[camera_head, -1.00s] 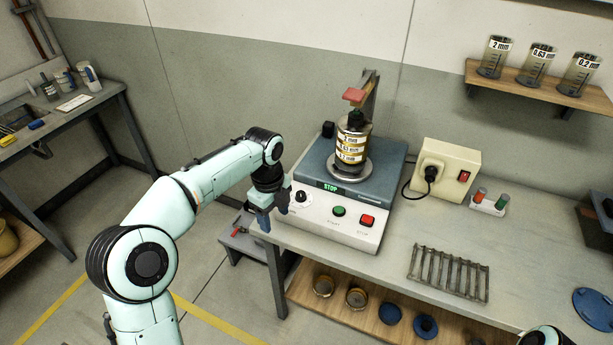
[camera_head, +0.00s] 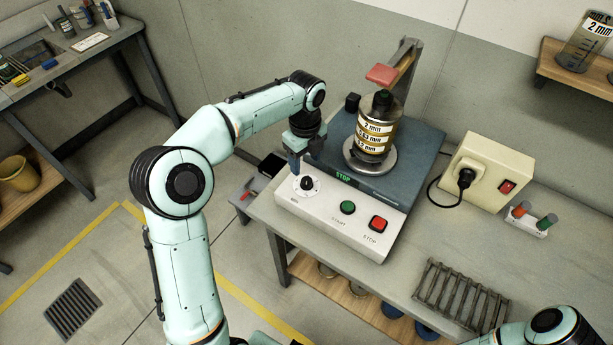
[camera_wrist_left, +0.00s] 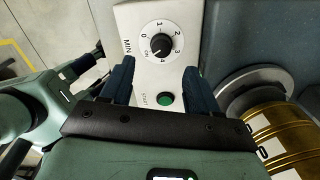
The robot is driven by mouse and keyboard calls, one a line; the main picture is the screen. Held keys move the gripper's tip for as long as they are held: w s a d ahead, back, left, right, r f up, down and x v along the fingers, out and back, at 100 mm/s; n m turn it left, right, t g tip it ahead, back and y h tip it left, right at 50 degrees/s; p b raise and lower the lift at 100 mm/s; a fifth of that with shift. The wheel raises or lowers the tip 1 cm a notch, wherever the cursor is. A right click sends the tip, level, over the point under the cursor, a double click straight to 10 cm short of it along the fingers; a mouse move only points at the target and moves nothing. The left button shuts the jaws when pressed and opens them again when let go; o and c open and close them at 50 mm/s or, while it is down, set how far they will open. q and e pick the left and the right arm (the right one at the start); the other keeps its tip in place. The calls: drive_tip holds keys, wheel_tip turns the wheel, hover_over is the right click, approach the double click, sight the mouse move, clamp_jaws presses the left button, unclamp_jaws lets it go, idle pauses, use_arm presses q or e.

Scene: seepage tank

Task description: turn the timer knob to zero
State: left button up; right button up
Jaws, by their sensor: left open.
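The timer knob (camera_head: 307,183) is a small black knob on a white dial at the left of the machine's sloping white front panel. In the left wrist view the knob (camera_wrist_left: 161,44) sits inside a ring of numbers 0 to 4, with MIN and ON lettering; its exact setting is hard to read. My left gripper (camera_head: 304,158) is open and empty, just behind and above the knob in the head view. In the wrist view its blue fingers (camera_wrist_left: 158,72) are spread apart, with the knob ahead between their lines, not touched. My right gripper is out of view.
The machine (camera_head: 385,165) shows STOP on its display and carries a sieve stack (camera_head: 376,135) under a red-handled clamp (camera_head: 383,75). A green start button (camera_head: 348,207) and a red stop button (camera_head: 378,223) are right of the knob. A rack (camera_head: 458,292) lies at front right.

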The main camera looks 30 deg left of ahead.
sight(306, 179)
use_arm(q)
wheel_tip(306, 179, down, 8)
drive_tip(key=shift+w+r+b, duration=0.1)
drive_tip(key=shift+w+b, duration=0.05)
drive_tip(key=shift+b, duration=0.25)
drive_tip(key=c, duration=1)
